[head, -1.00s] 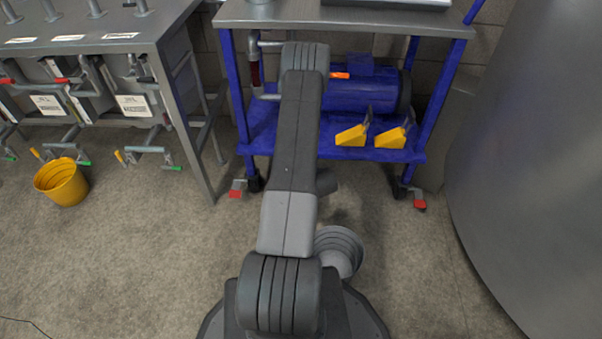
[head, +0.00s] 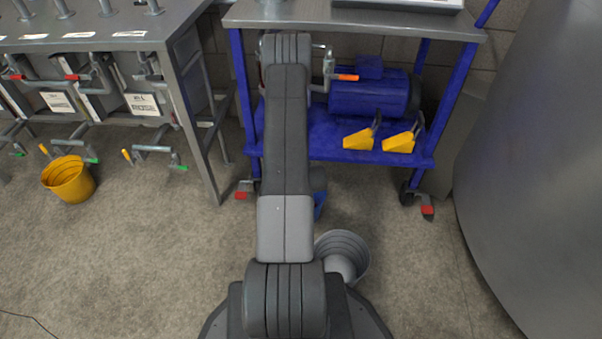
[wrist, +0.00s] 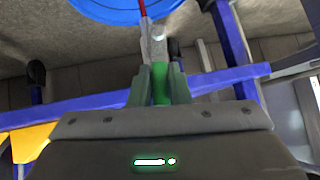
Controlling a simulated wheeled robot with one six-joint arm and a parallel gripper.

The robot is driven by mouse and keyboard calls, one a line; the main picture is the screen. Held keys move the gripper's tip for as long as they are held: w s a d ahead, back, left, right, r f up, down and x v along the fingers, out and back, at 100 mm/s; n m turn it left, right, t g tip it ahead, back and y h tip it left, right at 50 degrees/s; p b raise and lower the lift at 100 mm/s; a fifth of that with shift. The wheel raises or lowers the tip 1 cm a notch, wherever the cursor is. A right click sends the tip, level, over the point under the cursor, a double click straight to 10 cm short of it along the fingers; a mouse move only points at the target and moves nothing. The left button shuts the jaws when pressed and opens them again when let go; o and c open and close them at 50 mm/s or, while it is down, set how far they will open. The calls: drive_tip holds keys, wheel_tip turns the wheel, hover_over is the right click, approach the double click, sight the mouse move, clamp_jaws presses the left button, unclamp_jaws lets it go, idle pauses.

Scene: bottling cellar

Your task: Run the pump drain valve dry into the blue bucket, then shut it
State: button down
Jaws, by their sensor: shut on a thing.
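My gripper (wrist: 161,84) is shut on a green handle (wrist: 160,88) in the wrist view. The handle belongs to a small grey metal valve (wrist: 154,45). A thin red streak (wrist: 143,10), which looks like running liquid, leads from the valve's end across the blue bucket (wrist: 105,10). The bucket is cut off by the picture's edge, so its content cannot be told. In the head view only a blue sliver of it (head: 319,204) shows beside my arm. The blue pump (head: 368,95) sits on the trolley's lower shelf. My arm hides the gripper and the drain valve there.
An orange-handled lever (head: 348,77) stands out at the pump. Two yellow wedges (head: 360,139) (head: 400,142) lie on the blue trolley shelf (head: 335,145). A yellow bucket (head: 69,180) stands under the bench at left. A grey bucket (head: 350,252) is close to my base. A big tank (head: 540,180) bounds the right.

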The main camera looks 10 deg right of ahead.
drive_tip(key=c, duration=1.4)
unclamp_jaws()
drive_tip(key=shift+w+a, duration=0.1)
drive_tip(key=shift+a, duration=0.05)
drive_tip(key=p+v, duration=0.3)
drive_tip(key=v, duration=1.1)
drive_tip(key=shift+p, duration=0.3)
drive_tip(key=shift+w+f, duration=0.1)
drive_tip(key=b+x, duration=0.3)
drive_tip(key=x, duration=1)
drive_tip(key=shift+w+f+b, duration=0.15)
drive_tip(key=shift+f+b, duration=0.1)
drive_tip(key=shift+b, duration=0.1)
